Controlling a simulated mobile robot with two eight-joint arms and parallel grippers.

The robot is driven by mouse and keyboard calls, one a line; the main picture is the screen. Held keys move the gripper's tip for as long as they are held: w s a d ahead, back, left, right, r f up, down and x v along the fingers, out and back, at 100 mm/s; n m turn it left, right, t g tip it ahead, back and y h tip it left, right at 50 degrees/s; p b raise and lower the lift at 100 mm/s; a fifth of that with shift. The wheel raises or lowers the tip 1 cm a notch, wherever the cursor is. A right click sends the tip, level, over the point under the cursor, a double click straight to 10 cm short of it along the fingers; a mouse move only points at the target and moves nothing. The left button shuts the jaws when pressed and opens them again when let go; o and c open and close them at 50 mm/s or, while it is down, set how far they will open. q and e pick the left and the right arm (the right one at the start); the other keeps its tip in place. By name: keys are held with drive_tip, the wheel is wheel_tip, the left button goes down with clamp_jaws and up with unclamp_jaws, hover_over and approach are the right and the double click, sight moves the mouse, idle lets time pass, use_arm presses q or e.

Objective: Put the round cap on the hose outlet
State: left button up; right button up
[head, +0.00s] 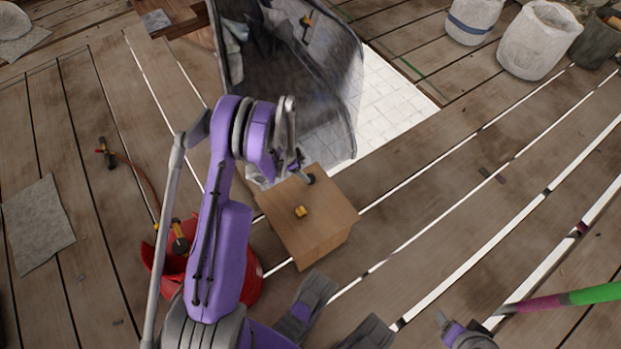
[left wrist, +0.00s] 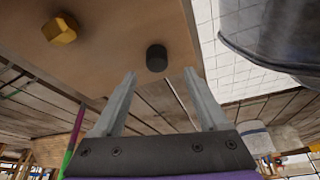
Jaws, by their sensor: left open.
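A small dark round cap (head: 309,178) stands on the top of a wooden block (head: 322,228). The cap also shows in the left wrist view (left wrist: 157,58), just beyond the fingertips and between their lines. My left gripper (left wrist: 160,78) is open and empty; in the head view it hangs near the block's far edge, partly hidden by its own wrist. A red container (head: 248,283) stands left of the block, partly behind my arm. A dark and yellow fitting (head: 180,238) shows on it. A thin reddish hose (head: 138,178) runs from there to an end fitting (head: 106,152). I cannot tell which fitting is the outlet.
A yellow hexagonal piece (head: 300,211) lies on the block near the cap. A large dark curved tub (head: 290,70) stands behind the block. Pale buckets (head: 540,42) stand at the back right. A green and pink pole (head: 570,298) crosses the lower right. Planks at right are mostly clear.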

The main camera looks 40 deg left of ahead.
use_arm(q)
drive_tip(key=b+x, duration=0.1)
drive_tip(key=x, duration=0.1)
drive_tip(key=b+x, duration=0.1)
drive_tip(key=x, duration=0.2)
drive_tip(key=shift+s+d+f, duration=0.15)
drive_tip(key=shift+s+d, duration=0.05)
drive_tip(key=shift+c, duration=0.2)
clamp_jaws()
